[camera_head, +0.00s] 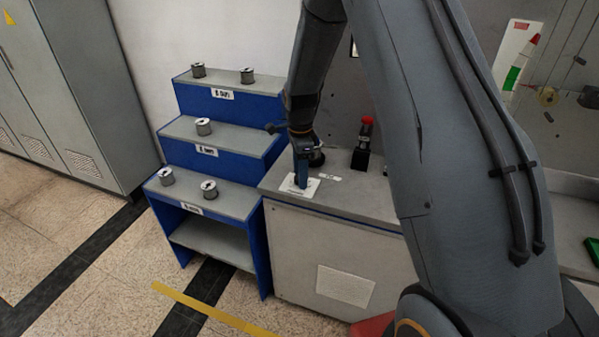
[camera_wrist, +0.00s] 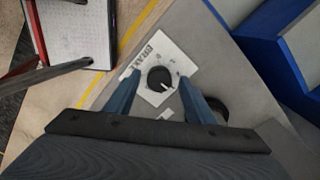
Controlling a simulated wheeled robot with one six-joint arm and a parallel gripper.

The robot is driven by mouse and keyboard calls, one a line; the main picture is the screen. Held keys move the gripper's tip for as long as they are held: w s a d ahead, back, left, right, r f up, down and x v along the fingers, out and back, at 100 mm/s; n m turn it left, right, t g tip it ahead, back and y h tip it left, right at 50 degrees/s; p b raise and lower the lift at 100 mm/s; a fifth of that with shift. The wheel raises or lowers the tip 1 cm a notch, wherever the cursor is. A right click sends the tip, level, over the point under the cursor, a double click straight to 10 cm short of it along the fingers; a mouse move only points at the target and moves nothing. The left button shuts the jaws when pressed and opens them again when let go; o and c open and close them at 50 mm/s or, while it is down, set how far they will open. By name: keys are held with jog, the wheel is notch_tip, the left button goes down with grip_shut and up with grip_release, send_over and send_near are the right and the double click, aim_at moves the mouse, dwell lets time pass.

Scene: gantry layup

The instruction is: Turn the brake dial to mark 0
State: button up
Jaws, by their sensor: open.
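The brake dial (camera_wrist: 160,79) is a round black knob with a white pointer line. It sits on a white plate (camera_wrist: 146,62) marked BRAKE with small marks beside the knob. In the wrist view my gripper (camera_wrist: 158,88) is open, with one blue finger on each side of the dial. I cannot tell whether the fingers touch it. In the head view my gripper (camera_head: 301,181) points down over the white plate (camera_head: 290,190) on the grey cabinet top, and the dial is hidden behind it. The mark the pointer indicates is too small to read surely.
A red-topped lever or button on a black base (camera_head: 361,150) stands on the cabinet (camera_head: 330,245) to the right. A blue stepped rack (camera_head: 222,165) with several spools stands left of the cabinet. Yellow tape (camera_head: 215,312) lies on the floor in front.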

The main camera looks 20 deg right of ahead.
jog(key=c, duration=1.1)
jog(key=shift+o, duration=0.2)
